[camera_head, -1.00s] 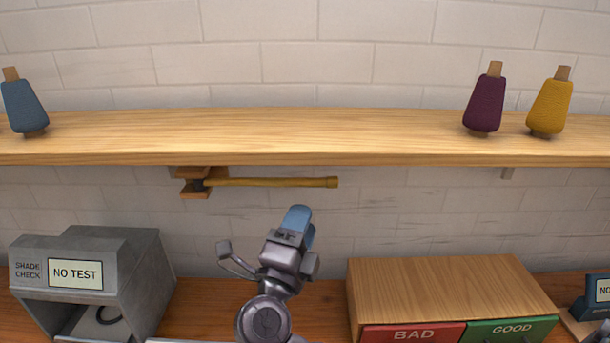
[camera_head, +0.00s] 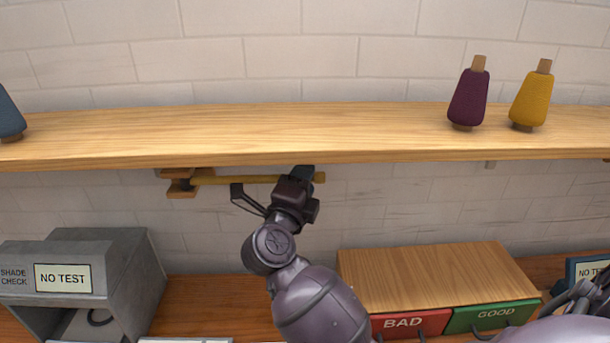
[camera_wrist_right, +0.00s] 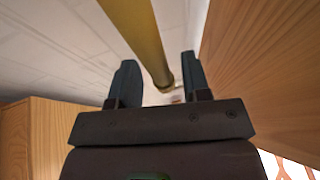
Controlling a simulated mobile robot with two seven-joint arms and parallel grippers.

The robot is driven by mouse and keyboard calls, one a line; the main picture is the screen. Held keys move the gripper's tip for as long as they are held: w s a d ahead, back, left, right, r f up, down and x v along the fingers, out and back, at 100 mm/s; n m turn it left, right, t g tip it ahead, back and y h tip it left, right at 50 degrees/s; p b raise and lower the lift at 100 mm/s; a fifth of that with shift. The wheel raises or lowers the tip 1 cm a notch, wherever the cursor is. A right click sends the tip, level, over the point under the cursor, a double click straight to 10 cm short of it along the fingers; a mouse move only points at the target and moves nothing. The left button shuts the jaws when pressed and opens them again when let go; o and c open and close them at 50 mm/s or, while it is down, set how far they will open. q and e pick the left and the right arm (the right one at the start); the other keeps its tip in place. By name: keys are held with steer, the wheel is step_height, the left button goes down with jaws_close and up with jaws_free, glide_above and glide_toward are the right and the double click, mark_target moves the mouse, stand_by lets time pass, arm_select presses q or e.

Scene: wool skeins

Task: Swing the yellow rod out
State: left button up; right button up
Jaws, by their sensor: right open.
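The yellow rod (camera_head: 235,180) lies roughly level under the shelf, with its left end at a wooden bracket (camera_head: 182,183) and its right end free. My right gripper (camera_head: 302,172) is at the rod near its free end and covers part of it in the head view. In the right wrist view the rod (camera_wrist_right: 140,35) comes down from the top, and its end shows between the two open fingers (camera_wrist_right: 158,80). The fingers look apart from the rod, but I cannot tell how deep it sits between them. My left gripper is not in view.
The shelf (camera_head: 250,135) runs just above the rod, carrying purple (camera_head: 468,98) and yellow (camera_head: 531,100) skeins and a blue one (camera_head: 8,115). Below stand a grey shade-check box (camera_head: 130,275) and a wooden cabinet (camera_head: 420,275) with BAD and GOOD drawers.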

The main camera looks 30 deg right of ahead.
steer(key=shift+w+d+r, duration=0.1)
steer(key=shift+w+d, duration=0.15)
steer(key=shift+d, duration=0.1)
jaws_close()
